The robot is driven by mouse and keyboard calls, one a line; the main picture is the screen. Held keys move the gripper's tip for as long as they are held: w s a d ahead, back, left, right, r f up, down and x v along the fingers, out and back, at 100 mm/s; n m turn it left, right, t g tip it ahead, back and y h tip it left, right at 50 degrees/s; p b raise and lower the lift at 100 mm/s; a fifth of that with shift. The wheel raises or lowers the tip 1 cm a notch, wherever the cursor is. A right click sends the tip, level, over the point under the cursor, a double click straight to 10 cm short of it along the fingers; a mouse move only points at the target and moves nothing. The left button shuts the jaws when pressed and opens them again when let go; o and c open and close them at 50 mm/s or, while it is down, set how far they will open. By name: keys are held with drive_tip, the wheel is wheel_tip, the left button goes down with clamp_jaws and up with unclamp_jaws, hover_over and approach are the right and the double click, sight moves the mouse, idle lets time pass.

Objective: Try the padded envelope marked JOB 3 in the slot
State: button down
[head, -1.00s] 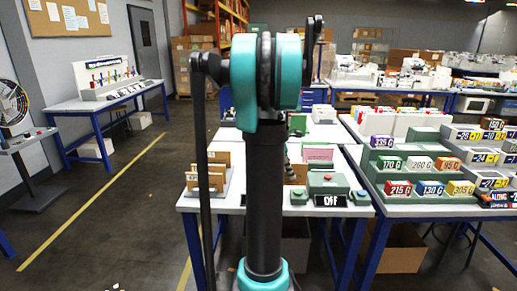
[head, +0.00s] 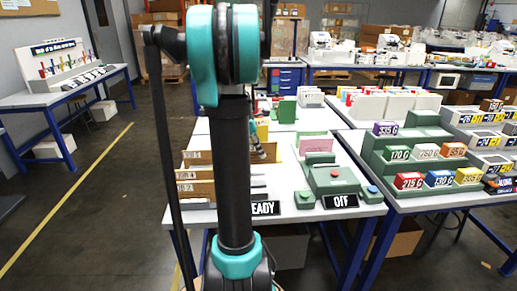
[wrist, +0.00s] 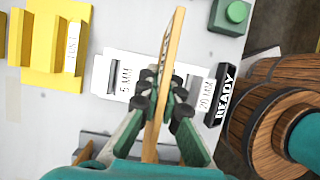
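In the wrist view a thin brown envelope (wrist: 172,55) stands upright and shows nearly edge-on between my fingers. Its marking is too foreshortened to read as JOB 3. My gripper (wrist: 163,100) has its dark pads against both faces of it. Under it lies a white slotted gauge (wrist: 107,66) with labels reading 5 MM and 20 MM. The envelope and fingers cover the gauge's middle, so I cannot tell whether its lower edge is in a slot or above it. In the head view my arm hides most of this area.
A READY sign (wrist: 226,97) stands beside the gauge's right end. A yellow block (wrist: 50,45) is at left and a green button (wrist: 235,12) at top. Other brown envelopes (head: 196,190) stand at the table's left.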

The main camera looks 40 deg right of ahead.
drive_tip(key=shift+f, duration=2)
drive_tip(key=shift+s+d+f, duration=0.1)
drive_tip(key=shift+f, duration=1.9)
drive_tip(key=shift+r, duration=0.15)
idle(1.1)
drive_tip(key=shift+r, duration=3.4)
